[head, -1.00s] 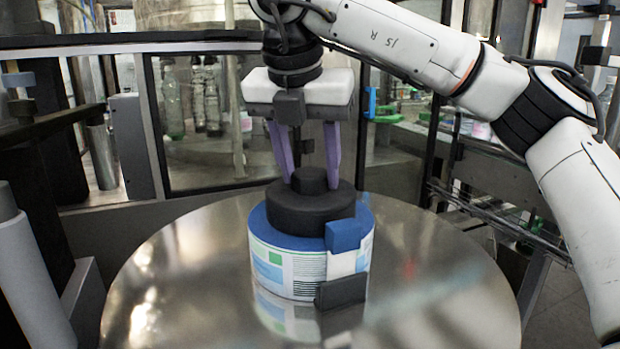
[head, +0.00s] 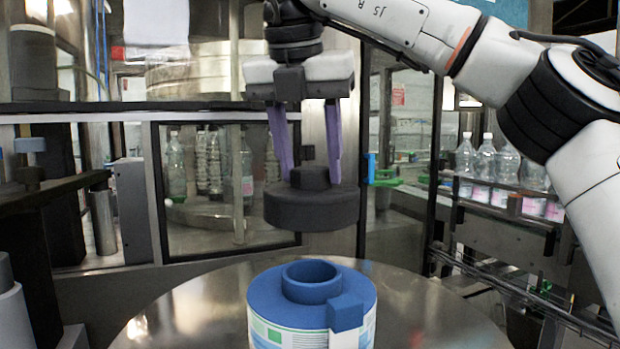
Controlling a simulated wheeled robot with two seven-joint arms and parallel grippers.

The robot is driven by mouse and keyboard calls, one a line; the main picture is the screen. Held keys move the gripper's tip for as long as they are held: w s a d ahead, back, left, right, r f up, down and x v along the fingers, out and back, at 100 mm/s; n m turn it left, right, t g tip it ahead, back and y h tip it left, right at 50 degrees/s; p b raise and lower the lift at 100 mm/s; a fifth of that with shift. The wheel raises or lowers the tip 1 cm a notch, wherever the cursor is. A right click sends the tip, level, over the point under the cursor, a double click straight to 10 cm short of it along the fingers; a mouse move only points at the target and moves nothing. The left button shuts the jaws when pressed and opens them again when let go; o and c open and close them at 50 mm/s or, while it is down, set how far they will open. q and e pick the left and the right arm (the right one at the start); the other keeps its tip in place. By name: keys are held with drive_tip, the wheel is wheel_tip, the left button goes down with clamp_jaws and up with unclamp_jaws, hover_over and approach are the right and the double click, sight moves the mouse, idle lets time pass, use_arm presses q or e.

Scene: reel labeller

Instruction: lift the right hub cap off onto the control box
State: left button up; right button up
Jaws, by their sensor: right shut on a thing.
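My right gripper (head: 308,165) is shut on the knob of the black hub cap (head: 311,208) and holds it in the air above the reel. The cap hangs about level, clear of the reel. The blue label reel (head: 264,291) stands on the round metal table, with its raised blue hub ring (head: 311,283) open at the top. A blue block shows on the reel's front right side. I cannot make out a control box for certain. My left gripper is not in view.
The round shiny metal table (head: 190,305) has bare room around the reel. Behind it stands a framed glass panel (head: 215,190) with bottles behind. Clear bottles with pink labels (head: 488,165) stand on a conveyor at the right.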

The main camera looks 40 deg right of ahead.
sight(310, 168)
drive_tip(key=shift+r, duration=2.75)
drive_tip(key=shift+f, duration=0.1)
